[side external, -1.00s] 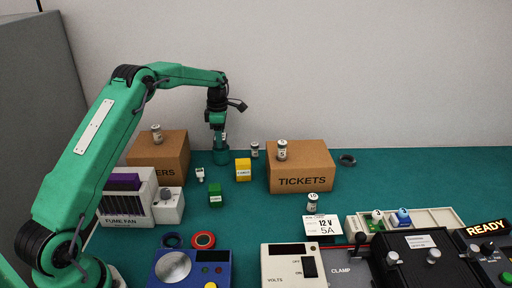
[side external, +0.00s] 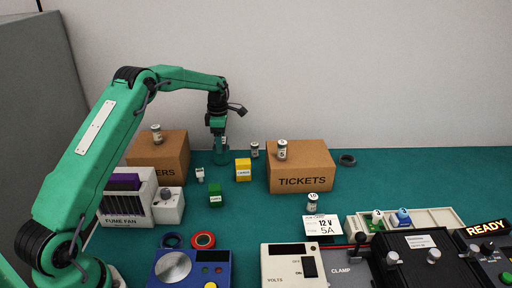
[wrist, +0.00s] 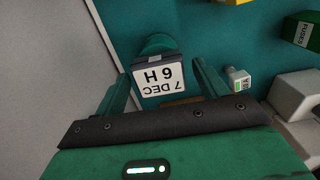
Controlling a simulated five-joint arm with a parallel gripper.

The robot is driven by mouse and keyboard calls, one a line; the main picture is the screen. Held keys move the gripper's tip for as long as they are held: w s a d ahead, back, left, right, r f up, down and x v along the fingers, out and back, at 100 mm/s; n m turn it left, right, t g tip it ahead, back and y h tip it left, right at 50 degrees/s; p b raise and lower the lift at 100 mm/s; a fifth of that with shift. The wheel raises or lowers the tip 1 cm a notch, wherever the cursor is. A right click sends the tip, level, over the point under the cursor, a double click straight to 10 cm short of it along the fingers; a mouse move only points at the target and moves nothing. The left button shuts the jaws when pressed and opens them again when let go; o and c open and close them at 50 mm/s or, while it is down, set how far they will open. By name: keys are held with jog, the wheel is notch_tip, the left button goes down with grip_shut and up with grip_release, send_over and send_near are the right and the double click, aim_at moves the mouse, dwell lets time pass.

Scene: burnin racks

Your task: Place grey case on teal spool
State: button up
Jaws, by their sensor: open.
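The grey case (wrist: 158,80) has a white label reading "7 DEC" and "6 H" and lies between my gripper's fingers in the wrist view. The teal spool (wrist: 157,43) shows just beyond it, partly hidden by the case. In the side view the teal spool (side external: 221,157) stands on the mat at the back, and the case (side external: 222,141) appears to rest on top of it. My gripper (side external: 218,133) is over the case. In the wrist view my gripper (wrist: 162,88) is open, with a gap beside the case. The contact between case and spool is hidden.
A TICKETS box (side external: 301,167) and another cardboard box (side external: 172,158) stand either side, with small jars on top. A yellow block (side external: 243,170), a green fuses block (side external: 214,195) and a small white item (side external: 200,174) are nearby. The fume fan rack (side external: 128,197) stands front left.

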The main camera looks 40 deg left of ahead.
jog(key=shift+r, duration=0.1)
notch_tip(320, 180, up, 12)
dwell(0.7)
dwell(0.4)
jog(key=s+d+r+m+t, duration=0.3)
jog(key=s+d+r+m, duration=0.9)
jog(key=s+d+m, duration=0.15)
jog(key=s+d+f+m+t, duration=0.1)
jog(key=s+d+f+m, duration=0.1)
jog(key=s+m, duration=0.2)
jog(key=s+d+f+m, duration=0.2)
jog(key=s+m, duration=0.3)
jog(key=s, duration=0.5)
jog(key=s+d+f+m+t, duration=0.1)
jog(key=s+d+m, duration=0.3)
jog(key=s, duration=0.3)
jog(key=shift+f+t, duration=0.3)
jog(key=shift+f, duration=0.1)
